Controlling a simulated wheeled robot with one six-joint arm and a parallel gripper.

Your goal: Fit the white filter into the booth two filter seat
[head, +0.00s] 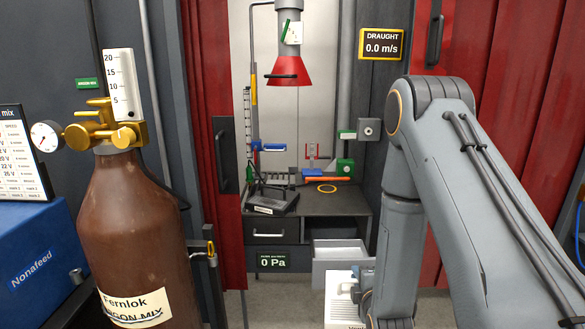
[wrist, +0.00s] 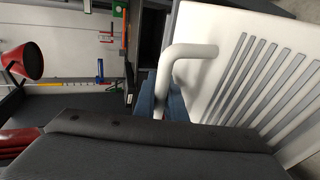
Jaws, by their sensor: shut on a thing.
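The white filter (head: 340,306) shows low in the head view, partly behind my arm, as a pale block with dark slots and a cut-off label. In the wrist view the white filter (wrist: 225,95) is a white panel with long grey slots and a bent tubular handle (wrist: 190,51). My gripper (wrist: 165,105) is shut on this handle; its bluish jaws are partly hidden. An open pale grey tray (head: 338,265) stands out below the bench, behind the filter. I cannot tell whether this is the filter seat.
A brown gas cylinder (head: 130,235) stands close at the left, beside a blue box (head: 35,260). Red curtains (head: 505,140) flank the booth. A red hood (head: 289,72) hangs above.

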